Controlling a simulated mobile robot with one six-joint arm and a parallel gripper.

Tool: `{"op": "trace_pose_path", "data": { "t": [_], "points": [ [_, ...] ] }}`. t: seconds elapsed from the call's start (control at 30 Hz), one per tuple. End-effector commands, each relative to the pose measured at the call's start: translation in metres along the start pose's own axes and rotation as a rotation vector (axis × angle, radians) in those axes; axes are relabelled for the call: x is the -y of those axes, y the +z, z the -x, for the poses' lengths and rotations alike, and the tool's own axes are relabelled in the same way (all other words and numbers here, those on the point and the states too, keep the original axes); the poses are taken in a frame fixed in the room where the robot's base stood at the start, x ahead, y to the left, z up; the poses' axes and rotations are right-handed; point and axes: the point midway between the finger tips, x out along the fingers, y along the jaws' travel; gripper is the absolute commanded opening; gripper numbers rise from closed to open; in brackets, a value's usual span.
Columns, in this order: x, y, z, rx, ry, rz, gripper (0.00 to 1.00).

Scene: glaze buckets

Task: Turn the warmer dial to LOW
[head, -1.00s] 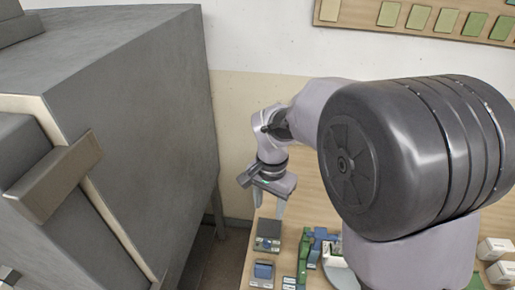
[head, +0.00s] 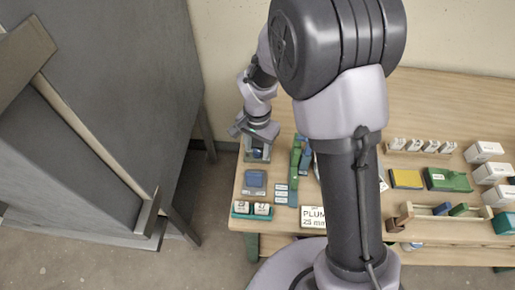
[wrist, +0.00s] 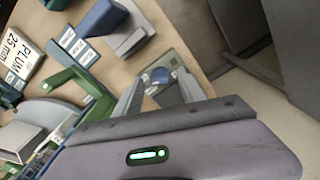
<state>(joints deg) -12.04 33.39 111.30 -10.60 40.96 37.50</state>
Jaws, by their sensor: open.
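The warmer is a small grey box (head: 257,157) at the table's left end in the head view, mostly hidden under my gripper (head: 257,146). In the wrist view its top panel (wrist: 180,62) shows a round blue dial (wrist: 160,76). My gripper (wrist: 160,85) is open, with one finger on either side of the dial in that view. I cannot tell whether the fingers touch it. The dial's pointer and setting marks are too small to read.
A blue-topped grey box (head: 255,180) stands in front of the warmer. Green and blue blocks (head: 296,165) stand close to its right, with small labels nearby. A PLUM sign (head: 313,216) is at the table's front. A large grey cabinet (head: 150,90) stands to the left, beyond a floor gap.

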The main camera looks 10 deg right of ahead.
Motion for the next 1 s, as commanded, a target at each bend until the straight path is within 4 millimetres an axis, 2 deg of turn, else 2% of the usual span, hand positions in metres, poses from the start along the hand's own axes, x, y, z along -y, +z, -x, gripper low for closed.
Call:
{"op": "trace_pose_path", "data": {
  "t": [0.13,0.3,0.37,0.4,0.73,1.0],
  "points": [
    [0.0000,0.0001,0.0008,0.000,0.000,0.000,0.47],
    [0.0000,0.0001,0.0008,0.000,0.000,0.000,0.14],
    [0.0000,0.0001,0.0008,0.000,0.000,0.000,0.02],
    [0.0000,0.0001,0.0009,0.000,0.000,0.000,0.00],
    [-0.0001,0.0002,0.0015,0.001,0.001,0.039,0.00],
    [0.0000,0.0004,0.0025,0.002,0.001,0.214,0.00]
  ]
}}
